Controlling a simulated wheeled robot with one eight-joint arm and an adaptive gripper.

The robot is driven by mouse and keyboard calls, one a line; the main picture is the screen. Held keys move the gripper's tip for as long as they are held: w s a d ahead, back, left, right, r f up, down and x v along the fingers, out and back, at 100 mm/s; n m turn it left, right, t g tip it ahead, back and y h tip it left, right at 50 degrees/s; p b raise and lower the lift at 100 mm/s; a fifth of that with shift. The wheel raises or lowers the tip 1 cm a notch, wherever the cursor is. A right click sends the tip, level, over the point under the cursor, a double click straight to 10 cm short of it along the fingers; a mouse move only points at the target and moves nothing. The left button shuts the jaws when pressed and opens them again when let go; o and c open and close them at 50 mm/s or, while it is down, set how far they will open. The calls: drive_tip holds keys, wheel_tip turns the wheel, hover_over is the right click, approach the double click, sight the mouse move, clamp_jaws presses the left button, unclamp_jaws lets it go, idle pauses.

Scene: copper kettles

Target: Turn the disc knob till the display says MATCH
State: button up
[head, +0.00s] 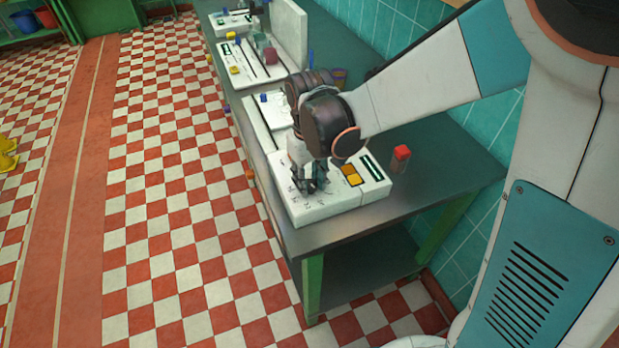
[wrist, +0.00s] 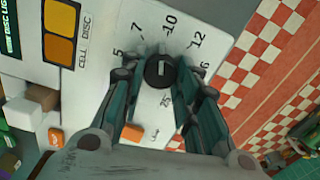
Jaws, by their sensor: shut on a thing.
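The black disc knob (wrist: 160,71) with a white mark sits on a white panel box (head: 335,212). Printed numbers ring it, including 5, 7, 10 and 12; I cannot tell which one the mark points at. My gripper (wrist: 164,64) is shut on the knob, one finger on each side. In the head view my gripper (head: 310,183) hides the knob. The dark display (wrist: 10,32) is cut by the wrist view's edge; its visible green text includes DISC LIG. A yellow patch (wrist: 60,18) beside DISC looks lighter than the amber patch (wrist: 58,51) beside CELL.
The box stands near the end of a dark bench (head: 420,195). A red-topped block (head: 400,158) stands behind it to the right. Another white panel device (head: 250,62) and a pale upright slab (head: 289,32) stand farther along.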

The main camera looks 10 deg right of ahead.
drive_tip(key=shift+m, duration=0.6)
drive_tip(key=o, duration=1.1)
